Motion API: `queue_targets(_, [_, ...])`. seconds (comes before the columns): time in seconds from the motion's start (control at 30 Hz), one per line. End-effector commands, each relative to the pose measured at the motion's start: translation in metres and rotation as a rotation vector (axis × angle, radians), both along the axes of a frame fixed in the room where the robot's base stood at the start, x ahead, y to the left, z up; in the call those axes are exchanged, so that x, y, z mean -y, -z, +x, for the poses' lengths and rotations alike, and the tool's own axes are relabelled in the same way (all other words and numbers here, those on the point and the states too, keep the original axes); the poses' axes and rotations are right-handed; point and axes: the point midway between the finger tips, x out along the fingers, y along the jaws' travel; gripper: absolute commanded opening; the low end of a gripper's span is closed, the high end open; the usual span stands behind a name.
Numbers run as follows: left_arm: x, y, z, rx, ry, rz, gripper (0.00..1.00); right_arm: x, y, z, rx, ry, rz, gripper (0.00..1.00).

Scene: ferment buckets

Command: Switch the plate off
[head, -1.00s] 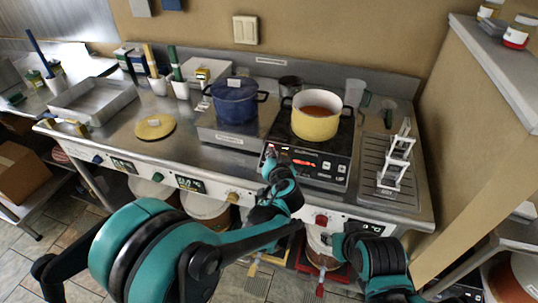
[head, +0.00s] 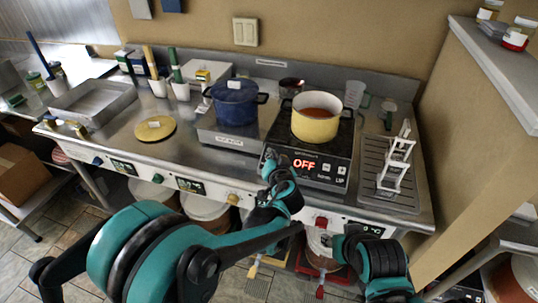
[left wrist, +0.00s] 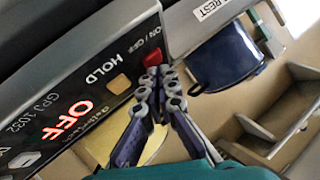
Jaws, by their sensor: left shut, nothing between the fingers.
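The black hot plate (head: 340,160) stands on the steel counter with a yellow pot (head: 316,128) of reddish-brown content on it. Its front display (head: 304,163) reads OFF in red, and so does the display in the left wrist view (left wrist: 67,120). My left gripper (head: 268,157) is shut and empty at the left end of the plate's front panel. In the left wrist view its fingertips (left wrist: 160,74) are right beside the red ON/OFF button (left wrist: 153,59); I cannot tell whether they touch it. My right gripper (head: 338,243) is low before the counter's front, its fingers unclear.
A blue lidded pot (head: 236,105) sits on a steel stand (head: 226,138) left of the plate. A white rack (head: 396,165) stands on the drainboard at right. A yellow disc (head: 155,128) and an empty metal tray (head: 93,105) lie further left.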

Motion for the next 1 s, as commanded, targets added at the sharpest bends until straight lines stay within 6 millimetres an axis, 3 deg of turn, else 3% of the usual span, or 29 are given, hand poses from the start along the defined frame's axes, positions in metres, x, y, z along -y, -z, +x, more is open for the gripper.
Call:
queue_targets(0.5, [-0.001, -0.010, -0.005, 0.000, 0.000, 0.000, 0.00, 0.000, -0.007, 0.000, 0.000, 0.000, 0.000, 0.40])
queue_targets(1.0, [-0.009, -0.055, -0.028, 0.000, 0.000, 0.000, 0.00, 0.000, -0.044, 0.000, 0.000, 0.000, 0.000, 0.40])
